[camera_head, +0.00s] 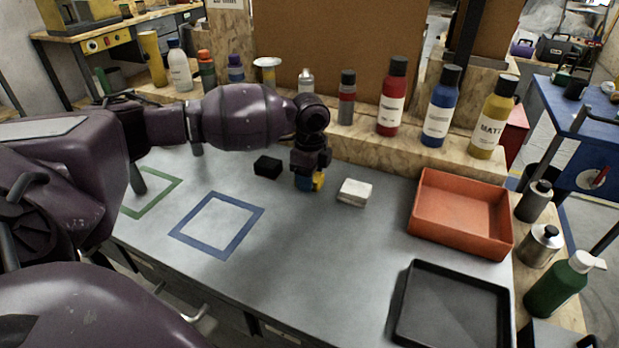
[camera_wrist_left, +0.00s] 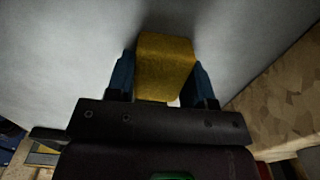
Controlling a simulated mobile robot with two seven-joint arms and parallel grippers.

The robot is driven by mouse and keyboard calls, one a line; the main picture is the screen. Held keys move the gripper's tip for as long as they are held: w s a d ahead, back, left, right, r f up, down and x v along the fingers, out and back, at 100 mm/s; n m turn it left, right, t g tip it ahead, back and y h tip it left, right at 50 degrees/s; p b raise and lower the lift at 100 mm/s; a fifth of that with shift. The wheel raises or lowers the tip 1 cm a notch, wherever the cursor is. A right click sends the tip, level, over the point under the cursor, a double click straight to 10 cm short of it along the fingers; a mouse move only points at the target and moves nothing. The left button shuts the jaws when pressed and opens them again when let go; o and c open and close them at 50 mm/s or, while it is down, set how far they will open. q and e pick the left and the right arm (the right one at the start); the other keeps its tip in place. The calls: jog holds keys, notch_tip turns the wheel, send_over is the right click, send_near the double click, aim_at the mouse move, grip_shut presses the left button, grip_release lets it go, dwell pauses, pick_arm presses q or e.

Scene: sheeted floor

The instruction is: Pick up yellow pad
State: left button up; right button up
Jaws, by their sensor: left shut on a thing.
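The yellow pad (camera_wrist_left: 165,64) is a small block between the two blue fingers of my left gripper (camera_wrist_left: 162,82) in the left wrist view. The gripper is shut on it. In the head view, the left gripper (camera_head: 309,184) points down at the back of the grey table, and only a sliver of the yellow pad (camera_head: 319,180) shows beside the fingers. I cannot tell whether the pad touches the table. My right gripper is not in view.
A black block (camera_head: 267,166) lies left of the gripper and a white block (camera_head: 354,192) right of it. An orange tray (camera_head: 461,247) and a black tray (camera_head: 398,325) stand at the right. Bottles line the wooden ledge (camera_head: 370,158) behind. Blue (camera_head: 247,233) and green outlines mark clear table.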

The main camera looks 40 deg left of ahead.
pick_arm(q)
notch_tip(320, 180, up, 20)
jog(key=p, duration=0.3)
jog(key=shift+p, duration=0.4)
